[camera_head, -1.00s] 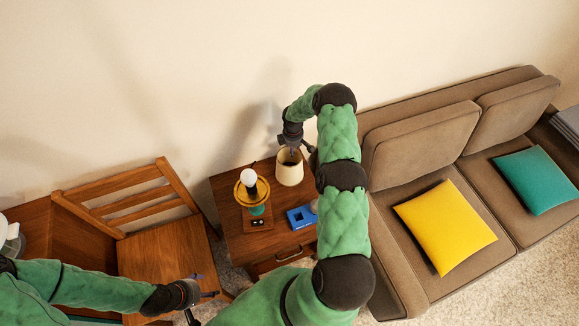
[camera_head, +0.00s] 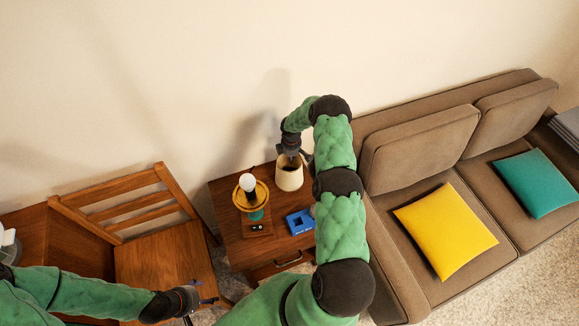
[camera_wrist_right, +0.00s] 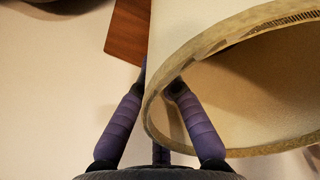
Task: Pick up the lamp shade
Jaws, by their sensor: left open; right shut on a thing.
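The lamp shade (camera_head: 289,178) is a cream, open-topped shade at the back right of the wooden side table. My right gripper (camera_head: 291,158) is above it and shut on its rim. In the right wrist view the lamp shade (camera_wrist_right: 225,85) fills the right side, and the fingers of my right gripper (camera_wrist_right: 165,88) straddle its rim, one finger inside. I cannot tell whether the shade touches the table. The lamp base (camera_head: 254,213), with a bare white bulb and yellow ring, stands on the table left of the shade. My left gripper (camera_head: 205,297) is open and empty over the chair's front.
The wooden side table (camera_head: 235,247) also holds a blue object (camera_head: 300,221) near its right edge. A wooden chair (camera_head: 155,260) stands left, and a brown sofa (camera_head: 395,225) with yellow and teal cushions stands right. The wall is close behind the table.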

